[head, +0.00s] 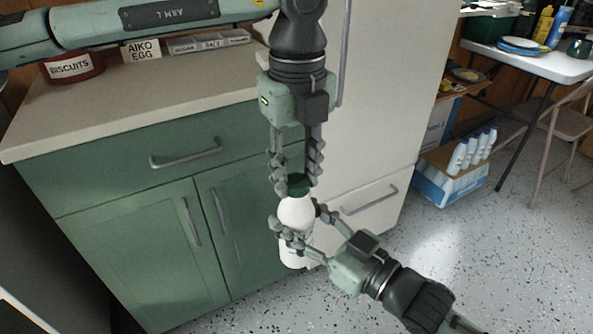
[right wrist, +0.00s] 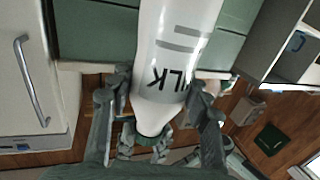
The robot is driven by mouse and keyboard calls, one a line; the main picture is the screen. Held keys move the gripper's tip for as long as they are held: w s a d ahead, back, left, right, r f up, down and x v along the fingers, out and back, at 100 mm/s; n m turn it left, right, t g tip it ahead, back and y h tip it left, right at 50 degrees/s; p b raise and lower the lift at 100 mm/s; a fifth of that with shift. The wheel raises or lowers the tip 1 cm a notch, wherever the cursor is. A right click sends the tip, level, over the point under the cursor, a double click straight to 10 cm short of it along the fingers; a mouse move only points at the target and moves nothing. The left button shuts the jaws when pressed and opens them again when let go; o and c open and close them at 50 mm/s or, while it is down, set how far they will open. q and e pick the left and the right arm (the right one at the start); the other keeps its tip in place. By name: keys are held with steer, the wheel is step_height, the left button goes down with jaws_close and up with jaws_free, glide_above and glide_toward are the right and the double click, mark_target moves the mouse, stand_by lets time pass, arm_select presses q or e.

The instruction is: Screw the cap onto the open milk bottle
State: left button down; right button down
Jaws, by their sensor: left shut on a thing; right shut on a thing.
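The white milk bottle (head: 296,213) stands roughly upright in the air in front of the green cabinet. My right gripper (head: 298,226) is shut around its body from the lower right. In the right wrist view the bottle (right wrist: 175,60) appears upside down, with dark label lettering. The dark green cap (head: 298,186) is at the bottle's top, between the fingers of my left gripper (head: 298,181), which points down from above and is shut on it. The cap also shows at the bottle's mouth in the right wrist view (right wrist: 150,140). The fingers partly hide it, so I cannot tell how it sits on the thread.
A pale counter (head: 120,110) on a green cabinet (head: 140,250) holds a red biscuits tin (head: 72,66) and a labelled egg box (head: 141,50). A white fridge (head: 375,110) stands behind my grippers. At right, a blue crate (head: 430,185) holds several bottles, beside a folding table (head: 540,62).

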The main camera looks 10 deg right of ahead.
arm_select(q)
steer(key=m, duration=0.9)
steer(key=shift+m, duration=0.3)
steer(key=m, duration=0.4)
steer(key=shift+m, duration=0.4)
steer(key=m, duration=0.5)
steer(key=shift+f, duration=0.1)
steer(key=m, duration=1.8)
steer(key=c, duration=1.1)
jaws_free()
